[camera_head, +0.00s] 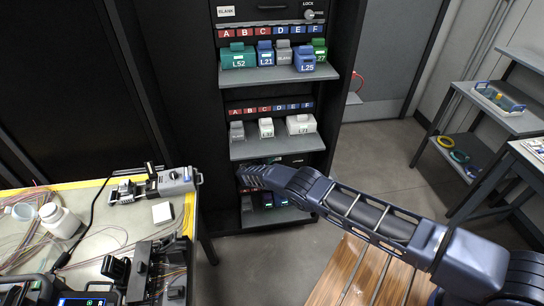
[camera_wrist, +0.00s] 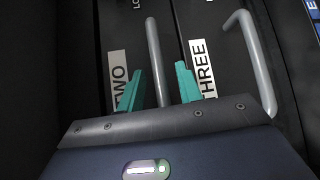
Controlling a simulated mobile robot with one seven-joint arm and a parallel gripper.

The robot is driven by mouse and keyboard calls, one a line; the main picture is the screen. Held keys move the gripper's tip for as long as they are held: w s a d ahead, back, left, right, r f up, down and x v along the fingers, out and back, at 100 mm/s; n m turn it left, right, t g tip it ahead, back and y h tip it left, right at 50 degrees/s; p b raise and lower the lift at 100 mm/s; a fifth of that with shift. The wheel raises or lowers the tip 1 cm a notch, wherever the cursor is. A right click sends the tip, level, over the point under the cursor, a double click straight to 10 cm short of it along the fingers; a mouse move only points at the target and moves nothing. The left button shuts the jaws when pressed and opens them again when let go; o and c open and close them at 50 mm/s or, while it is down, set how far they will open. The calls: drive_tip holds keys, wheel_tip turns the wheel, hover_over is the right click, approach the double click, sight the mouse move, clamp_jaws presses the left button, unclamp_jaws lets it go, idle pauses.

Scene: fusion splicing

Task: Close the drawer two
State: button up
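In the wrist view, the dark front of drawer two (camera_wrist: 134,45) carries a white "TWO" label (camera_wrist: 118,80) and a straight grey bar handle (camera_wrist: 152,40). My gripper (camera_wrist: 158,70) is open, with one teal finger on each side of this handle. I cannot tell whether either finger touches it. In the head view my gripper (camera_head: 250,176) is low at the black cabinet's front, below its middle shelf. My arm and gripper hide part of that front, and I cannot tell how far drawer two stands out.
Drawer three, with its "THREE" label (camera_wrist: 203,68) and handle (camera_wrist: 250,60), lies right beside drawer two in the wrist view. In the head view, grey shelves (camera_head: 280,76) with labelled boxes jut from the cabinet. A cluttered workbench (camera_head: 100,190) stands at left. Floor (camera_head: 375,145) is clear at right.

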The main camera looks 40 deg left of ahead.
drive_tip(key=s+r, duration=0.1)
drive_tip(key=s, duration=0.8)
drive_tip(key=shift+s+r, duration=0.2)
